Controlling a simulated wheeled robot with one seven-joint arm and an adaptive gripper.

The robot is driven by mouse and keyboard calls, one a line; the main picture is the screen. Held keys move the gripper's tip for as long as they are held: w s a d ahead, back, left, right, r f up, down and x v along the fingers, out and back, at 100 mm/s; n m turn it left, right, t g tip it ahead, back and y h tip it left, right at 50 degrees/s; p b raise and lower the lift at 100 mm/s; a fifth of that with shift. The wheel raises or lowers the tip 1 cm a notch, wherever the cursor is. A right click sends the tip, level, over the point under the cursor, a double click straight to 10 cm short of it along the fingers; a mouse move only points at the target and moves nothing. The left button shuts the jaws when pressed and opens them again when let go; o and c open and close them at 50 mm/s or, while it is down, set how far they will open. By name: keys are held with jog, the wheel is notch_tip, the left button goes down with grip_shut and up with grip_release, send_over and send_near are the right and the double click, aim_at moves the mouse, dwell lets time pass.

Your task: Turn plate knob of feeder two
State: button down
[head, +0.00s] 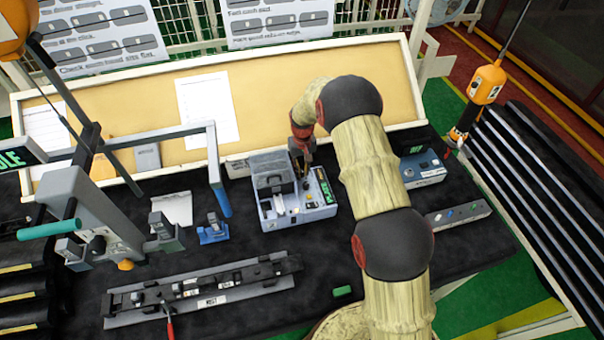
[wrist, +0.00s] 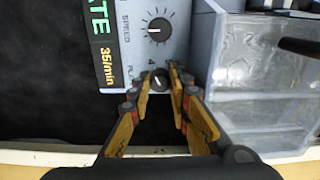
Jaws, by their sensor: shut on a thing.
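The feeder (head: 318,208) is a grey-blue box with a clear bin and a green-lettered display, in the middle of the table in the head view. In the wrist view its panel (wrist: 181,40) shows a larger speed knob (wrist: 158,30) and a small dark plate knob (wrist: 160,82) with a white pointer line. My gripper (wrist: 159,76) has its yellow fingers on either side of the plate knob, shut on it. In the head view my gripper (head: 302,150) reaches down at the feeder's back right; its fingertips are too small to make out there.
A clear bin (wrist: 260,85) stands close right of my fingers in the wrist view. Another blue-grey box (head: 424,170) stands right of my arm. A long fixture (head: 205,290) lies in front, a blue stand (head: 213,232) to the left.

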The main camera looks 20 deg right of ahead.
aim_at(302, 171)
jog(key=m+b, duration=0.2)
jog(key=m, duration=0.4)
jog(key=m+b, duration=0.1)
jog(key=m, duration=0.4)
jog(key=shift+w+a+b, duration=0.1)
jog(key=shift+b, duration=0.2)
jog(key=shift+m, duration=0.5)
jog(key=c, duration=1.7)
grip_release()
jog(key=shift+o, duration=0.3)
notch_tip(302, 171, up, 7)
jog(key=shift+f, duration=0.1)
jog(key=shift+r, duration=0.6)
